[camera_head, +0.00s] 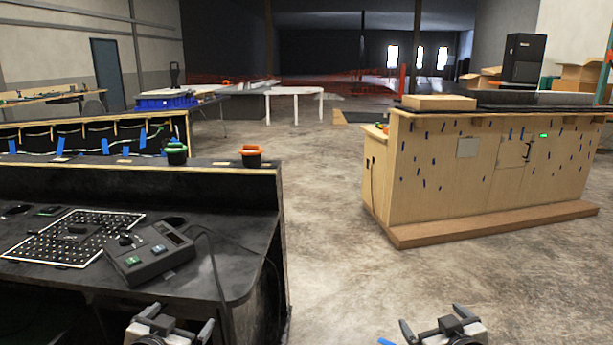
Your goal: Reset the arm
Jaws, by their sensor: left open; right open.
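My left gripper (170,322) is at the bottom edge of the head view, in front of the black workbench. Its two fingers stand apart and nothing is between them. My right gripper (432,322) is at the bottom edge to the right, over open floor. Its fingers are spread and it holds nothing. Only the front ends of both grippers show; the arms behind them are out of frame.
The black workbench (222,228) fills the left, with a perforated board (62,240) on it and a cable from the console. A green-topped container (176,152) and an orange-topped one (251,156) stand on its back ledge. A wooden counter (430,185) stands right. The floor (325,240) between is clear.

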